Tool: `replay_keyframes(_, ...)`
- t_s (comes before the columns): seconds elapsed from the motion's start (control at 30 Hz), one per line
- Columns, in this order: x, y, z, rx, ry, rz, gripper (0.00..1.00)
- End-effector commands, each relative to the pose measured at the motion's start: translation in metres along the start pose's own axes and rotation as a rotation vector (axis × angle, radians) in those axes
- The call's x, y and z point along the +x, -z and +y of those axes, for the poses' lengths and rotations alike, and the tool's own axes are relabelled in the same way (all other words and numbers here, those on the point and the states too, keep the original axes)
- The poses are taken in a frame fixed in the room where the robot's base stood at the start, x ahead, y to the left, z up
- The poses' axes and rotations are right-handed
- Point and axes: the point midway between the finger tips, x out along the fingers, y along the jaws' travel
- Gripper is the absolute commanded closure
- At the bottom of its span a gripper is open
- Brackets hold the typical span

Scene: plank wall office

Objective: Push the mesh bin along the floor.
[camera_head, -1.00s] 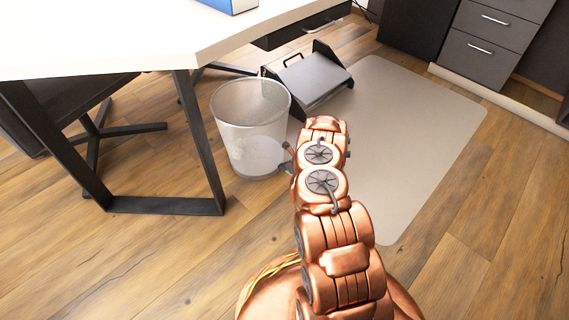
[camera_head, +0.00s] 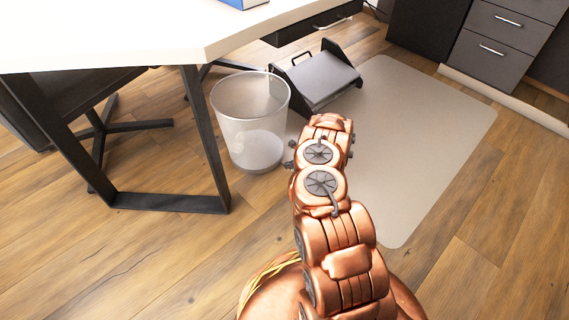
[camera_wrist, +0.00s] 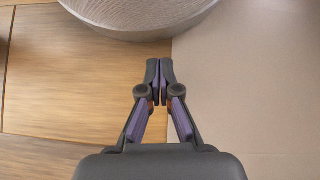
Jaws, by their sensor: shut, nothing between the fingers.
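The mesh bin (camera_head: 250,118) is a pale, see-through, tapered basket standing upright on the wood floor, beside the desk leg and left of my arm in the head view. In the wrist view the lower part of the bin (camera_wrist: 140,14) shows at the top edge. My gripper (camera_wrist: 159,64) is shut and empty, its fingertips a little short of the bin with a strip of floor between. In the head view my arm hides most of the gripper; only small dark parts show beside the bin.
A white desk (camera_head: 130,38) with a black frame leg (camera_head: 170,204) stands left of the bin. A black footrest (camera_head: 318,78) is close behind it to the right, on a pale floor mat (camera_head: 420,150). Drawers (camera_head: 497,45) stand at the back right. Wood floor in front is clear.

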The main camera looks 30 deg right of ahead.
Motion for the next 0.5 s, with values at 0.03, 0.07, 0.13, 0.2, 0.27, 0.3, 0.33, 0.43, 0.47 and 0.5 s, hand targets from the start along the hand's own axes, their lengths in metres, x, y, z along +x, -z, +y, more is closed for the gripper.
replay_keyframes(0.03, -0.009, 0.000, -0.001, 0.003, 0.001, -0.001, 1.00)
replay_keyframes(0.07, -0.017, -0.002, -0.002, 0.004, 0.003, -0.002, 1.00)
replay_keyframes(0.13, -0.031, -0.002, -0.001, 0.003, 0.001, -0.002, 1.00)
replay_keyframes(0.2, -0.045, -0.001, -0.001, 0.005, 0.002, -0.001, 1.00)
replay_keyframes(0.27, -0.056, -0.002, 0.000, 0.006, 0.001, -0.003, 1.00)
replay_keyframes(0.3, -0.064, -0.002, -0.001, 0.005, 0.002, -0.003, 1.00)
replay_keyframes(0.33, -0.069, -0.002, -0.002, 0.004, 0.002, -0.003, 1.00)
replay_keyframes(0.43, -0.083, -0.002, -0.002, 0.003, 0.002, -0.003, 1.00)
replay_keyframes(0.47, -0.087, -0.001, -0.002, 0.003, 0.003, -0.003, 1.00)
replay_keyframes(0.5, -0.091, 0.000, -0.002, 0.002, 0.002, -0.002, 1.00)
